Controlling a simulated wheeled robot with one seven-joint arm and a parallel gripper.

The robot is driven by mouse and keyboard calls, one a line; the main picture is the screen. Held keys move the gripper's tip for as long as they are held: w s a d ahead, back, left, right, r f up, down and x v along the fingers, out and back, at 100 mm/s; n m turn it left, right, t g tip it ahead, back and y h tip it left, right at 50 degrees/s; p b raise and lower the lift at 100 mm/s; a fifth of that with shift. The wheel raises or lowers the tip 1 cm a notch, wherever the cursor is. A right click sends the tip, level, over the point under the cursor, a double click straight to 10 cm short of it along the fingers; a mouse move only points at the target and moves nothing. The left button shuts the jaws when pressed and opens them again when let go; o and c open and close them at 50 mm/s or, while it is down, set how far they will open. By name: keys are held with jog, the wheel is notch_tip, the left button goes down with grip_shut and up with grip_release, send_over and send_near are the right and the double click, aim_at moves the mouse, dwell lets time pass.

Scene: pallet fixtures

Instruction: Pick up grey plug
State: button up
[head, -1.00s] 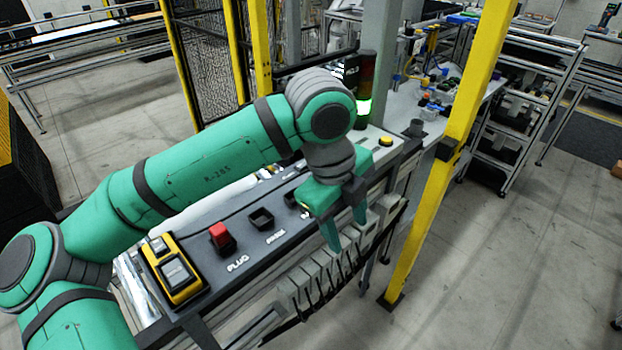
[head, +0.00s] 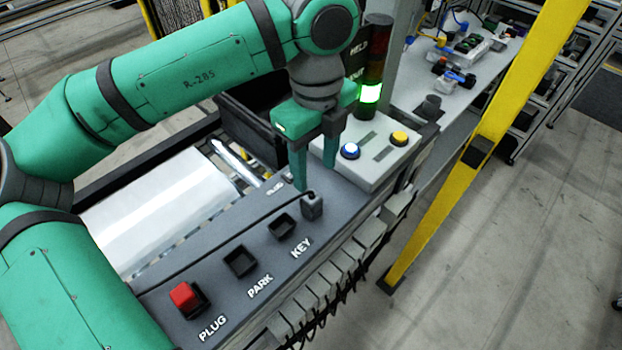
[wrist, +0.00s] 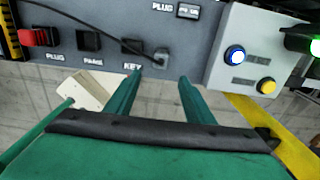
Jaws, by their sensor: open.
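The grey plug (head: 312,205) stands on the dark grey panel (head: 215,300), to the right of the KEY socket, with a dark cable running left from it. It also shows in the wrist view (wrist: 161,58), just beyond my fingertips and between their lines. My gripper (head: 318,165) is open and empty, its two green fingers pointing down above and close to the plug. In the wrist view the gripper (wrist: 160,82) has a clear gap between its fingers.
A red plug (head: 184,295) sits in the PLUG socket. The PARK (head: 240,262) and KEY (head: 282,227) sockets look empty. A button box (head: 370,160) with blue and yellow buttons and a lit stack light (head: 372,70) stand close behind. A yellow post (head: 500,120) is at the right.

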aim_at(311, 197)
jog(key=f, duration=0.4)
jog(key=w+f, duration=0.1)
jog(key=f, duration=0.1)
jog(key=shift+a, duration=0.15)
jog(key=shift+s+f, duration=0.15)
jog(key=shift+f, duration=2.25)
jog(key=shift+a, duration=0.15)
jog(key=c, duration=1.1)
jog(key=shift+r, duration=0.1)
jog(key=shift+c, duration=0.2)
